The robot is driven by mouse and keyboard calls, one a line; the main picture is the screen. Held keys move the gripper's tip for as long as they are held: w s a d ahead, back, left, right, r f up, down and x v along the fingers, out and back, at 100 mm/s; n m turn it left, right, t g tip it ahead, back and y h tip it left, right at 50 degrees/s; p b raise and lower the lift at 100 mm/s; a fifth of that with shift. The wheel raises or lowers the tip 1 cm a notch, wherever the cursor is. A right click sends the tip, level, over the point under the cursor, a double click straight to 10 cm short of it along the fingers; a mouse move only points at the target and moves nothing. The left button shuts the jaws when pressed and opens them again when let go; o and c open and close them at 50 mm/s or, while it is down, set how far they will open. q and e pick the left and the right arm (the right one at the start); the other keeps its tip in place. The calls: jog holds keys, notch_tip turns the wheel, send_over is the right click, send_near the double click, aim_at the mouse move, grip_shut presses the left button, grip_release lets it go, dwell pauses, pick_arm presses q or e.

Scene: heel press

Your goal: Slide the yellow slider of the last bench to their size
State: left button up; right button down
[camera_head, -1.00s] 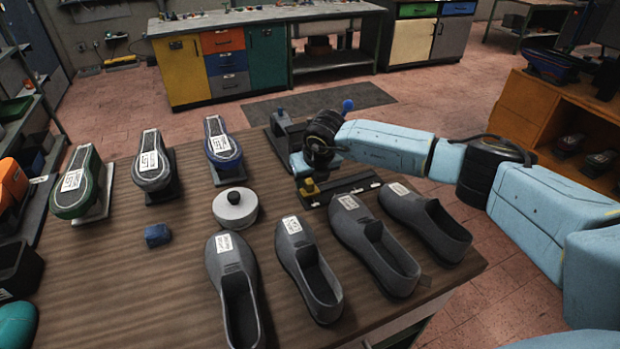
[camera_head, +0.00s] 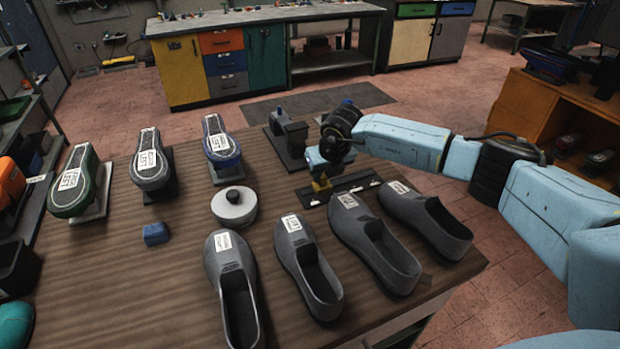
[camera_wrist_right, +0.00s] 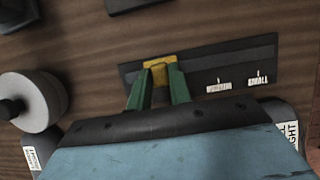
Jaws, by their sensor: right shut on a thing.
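The yellow slider (camera_head: 321,186) sits on a dark flat bar (camera_head: 350,186) on the wooden bench, near the bar's left end. My right gripper (camera_wrist_right: 160,85) is shut on the slider, its green fingers on either side of it in the right wrist view. The slider (camera_wrist_right: 160,68) shows between the fingertips there. White labels lie along the bar to the right of the slider; the rightmost (camera_wrist_right: 258,77) seems to read "SMALL", the one beside it (camera_wrist_right: 218,87) is too blurred to read. My left gripper is not in view.
Several grey shoes with white tags, one of them here (camera_head: 375,245), lie just in front of the bar. A round white pot (camera_head: 234,206) and a blue block (camera_head: 156,234) stand to the left. Lasts (camera_head: 152,160) stand behind them. A dark press (camera_head: 288,138) stands behind the bar.

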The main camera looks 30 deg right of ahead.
jog(key=d, duration=0.5)
jog(key=d+b, duration=0.1)
jog(key=d, duration=0.2)
jog(key=shift+s+d, duration=0.15)
jog(key=shift+s, duration=0.1)
jog(key=c, duration=1.3)
grip_release()
jog(key=shift+r, duration=0.1)
jog(key=v, duration=1.3)
jog(key=shift+s, duration=0.1)
